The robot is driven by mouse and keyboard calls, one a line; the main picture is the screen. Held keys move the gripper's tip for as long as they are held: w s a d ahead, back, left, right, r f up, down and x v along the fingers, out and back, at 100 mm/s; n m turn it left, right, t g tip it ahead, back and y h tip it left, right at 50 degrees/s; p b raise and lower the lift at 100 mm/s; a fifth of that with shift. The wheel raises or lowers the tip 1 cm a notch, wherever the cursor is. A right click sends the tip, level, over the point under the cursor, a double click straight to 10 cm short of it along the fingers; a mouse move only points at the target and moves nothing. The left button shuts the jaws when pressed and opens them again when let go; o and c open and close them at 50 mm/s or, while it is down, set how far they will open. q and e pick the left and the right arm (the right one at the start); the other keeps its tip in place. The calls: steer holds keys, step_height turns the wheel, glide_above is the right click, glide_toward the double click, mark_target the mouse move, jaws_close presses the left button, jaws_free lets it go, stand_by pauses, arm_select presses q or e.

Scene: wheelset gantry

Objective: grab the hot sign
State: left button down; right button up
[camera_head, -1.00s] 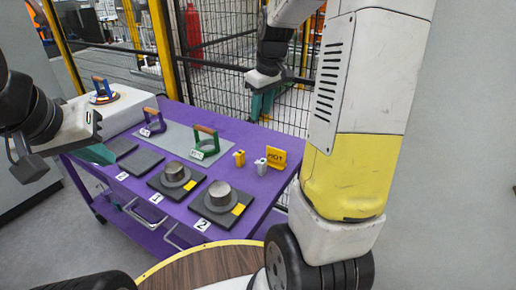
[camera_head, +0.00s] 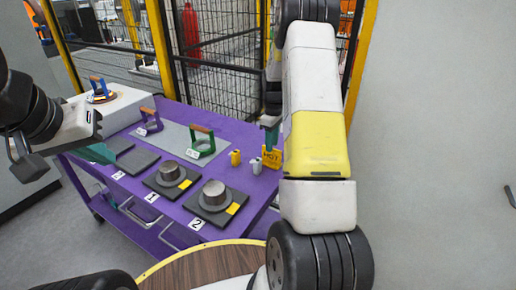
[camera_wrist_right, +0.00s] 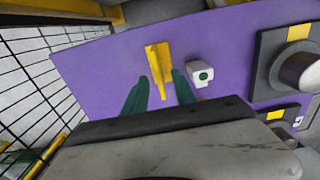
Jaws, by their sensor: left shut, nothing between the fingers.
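The yellow hot sign (camera_head: 271,158) stands on the right end of the purple table, partly hidden by my right arm in the head view. In the right wrist view the sign (camera_wrist_right: 158,65) shows as a thin yellow plate just beyond my green fingertips, in line with the gap. My right gripper (camera_wrist_right: 159,90) is open, with one finger on each side of that gap; in the head view the gripper (camera_head: 271,130) is just above and behind the sign. I cannot tell whether it touches. My left gripper (camera_head: 100,153) is shut and empty at the table's left side.
A white and a yellow small item (camera_head: 236,158) stand beside the sign; the white one (camera_wrist_right: 201,74) is close to my right finger. Two dark plates with metal cylinders (camera_head: 214,195) lie in front. A mesh fence (camera_head: 225,85) rises behind.

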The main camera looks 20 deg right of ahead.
mark_target(271, 157)
step_height(271, 157, down, 3)
steer(key=shift+w+d+f, duration=0.1)
steer(key=shift+w+f, duration=0.05)
steer(key=shift+f, duration=0.05)
jaws_close()
steer(key=shift+r, duration=0.1)
